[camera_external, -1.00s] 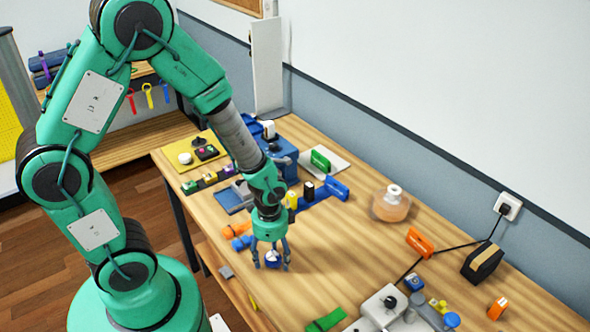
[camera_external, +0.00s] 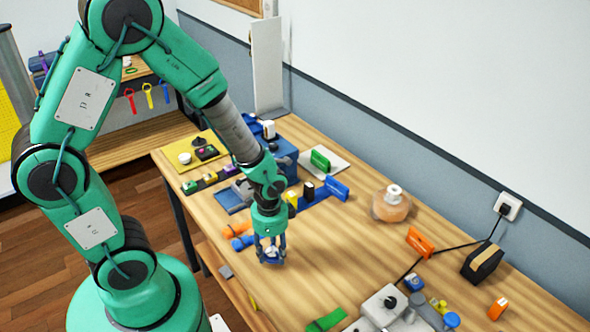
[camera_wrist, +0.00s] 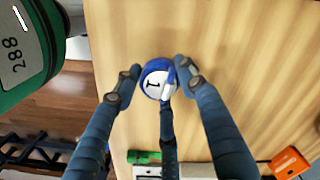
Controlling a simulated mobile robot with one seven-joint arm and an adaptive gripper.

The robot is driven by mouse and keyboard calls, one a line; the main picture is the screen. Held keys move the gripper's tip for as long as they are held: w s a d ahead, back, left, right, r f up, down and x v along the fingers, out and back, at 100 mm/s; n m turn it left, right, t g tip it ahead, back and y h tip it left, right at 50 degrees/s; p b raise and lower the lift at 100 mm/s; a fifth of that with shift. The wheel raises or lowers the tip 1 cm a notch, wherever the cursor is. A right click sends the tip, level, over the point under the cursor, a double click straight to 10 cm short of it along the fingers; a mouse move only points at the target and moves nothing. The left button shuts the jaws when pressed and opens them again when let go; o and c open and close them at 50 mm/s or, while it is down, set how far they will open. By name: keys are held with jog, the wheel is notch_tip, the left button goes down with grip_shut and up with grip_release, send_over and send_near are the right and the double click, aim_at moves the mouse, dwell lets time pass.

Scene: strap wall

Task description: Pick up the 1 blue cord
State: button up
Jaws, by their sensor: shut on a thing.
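The blue cord (camera_wrist: 153,68) is a small round blue bundle with a white label marked "1", seen in the wrist view between my fingers. It also shows in the external view as a small white and blue patch (camera_external: 271,251), partly hidden by the fingers. My gripper (camera_external: 270,260) points down over the wooden table (camera_external: 345,255), near its front edge. Its fingers (camera_wrist: 155,84) are closed around the cord, on both sides and from below in the wrist view. Whether the cord clears the tabletop is hard to tell.
Orange (camera_external: 234,230) and blue (camera_external: 242,243) rolled pieces lie just left of my gripper. A green strap (camera_external: 326,320) lies at the front, and a grey device (camera_external: 384,306) stands to the right. An orange-brown jar (camera_external: 390,206) is behind. The table between is clear.

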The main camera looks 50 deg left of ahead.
jog(key=shift+r, duration=0.85)
jog(key=s+r+p, duration=0.1)
jog(key=s+p, duration=0.1)
jog(key=s, duration=1.4)
jog(key=shift+a, duration=0.4)
